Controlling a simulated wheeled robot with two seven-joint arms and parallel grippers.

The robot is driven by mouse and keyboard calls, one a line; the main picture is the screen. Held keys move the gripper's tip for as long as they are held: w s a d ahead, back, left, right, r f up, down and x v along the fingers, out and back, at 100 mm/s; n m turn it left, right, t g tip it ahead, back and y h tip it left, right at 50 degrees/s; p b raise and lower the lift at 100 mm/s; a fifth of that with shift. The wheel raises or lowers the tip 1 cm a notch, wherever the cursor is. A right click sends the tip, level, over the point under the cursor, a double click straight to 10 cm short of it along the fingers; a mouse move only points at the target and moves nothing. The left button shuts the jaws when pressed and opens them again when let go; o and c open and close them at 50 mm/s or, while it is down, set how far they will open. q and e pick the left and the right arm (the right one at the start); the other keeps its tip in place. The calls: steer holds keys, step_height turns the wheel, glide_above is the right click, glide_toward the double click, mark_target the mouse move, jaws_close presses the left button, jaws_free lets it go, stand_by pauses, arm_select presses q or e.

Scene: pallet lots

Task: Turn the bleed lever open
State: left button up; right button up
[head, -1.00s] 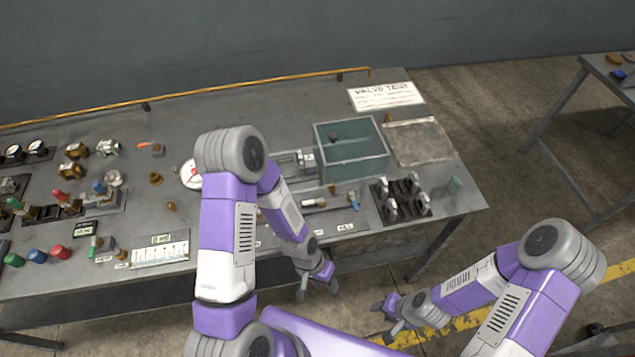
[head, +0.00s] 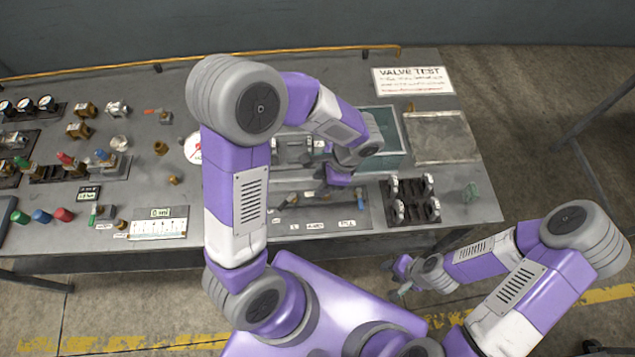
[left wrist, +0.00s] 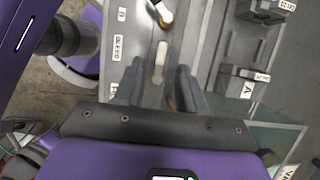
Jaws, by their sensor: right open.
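The bleed lever (left wrist: 159,60) has a pale handle and lies in the left wrist view beside the BLEED label (left wrist: 117,47). My left gripper (left wrist: 159,82) is open, with its two dark fingers on either side of the lever's near part; I cannot tell whether they touch it. In the head view my left gripper (head: 303,195) is over the lever panel (head: 330,216), and my arm and gripper hide the bleed lever there. My right gripper (head: 394,280) is open and empty, in front of the bench edge.
Another pale-handled lever (left wrist: 166,14) lies beyond the bleed lever. A blue-handled lever (head: 360,197) is at the panel's right end. A glass-walled tank (head: 393,140) stands behind, and a black rack (head: 412,200) is to the right.

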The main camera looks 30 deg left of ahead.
mark_target(311, 194)
arm_select(q)
steer(key=x, duration=0.4)
steer(key=shift+w+f+b, duration=0.15)
steer(key=shift+w+b, duration=0.05)
steer(key=shift+b, duration=0.1)
steer(key=shift+s+a+f, duration=0.15)
steer(key=shift+s+f, duration=0.05)
steer(key=shift+f, duration=0.15)
steer(key=shift+c, duration=0.2)
jaws_close()
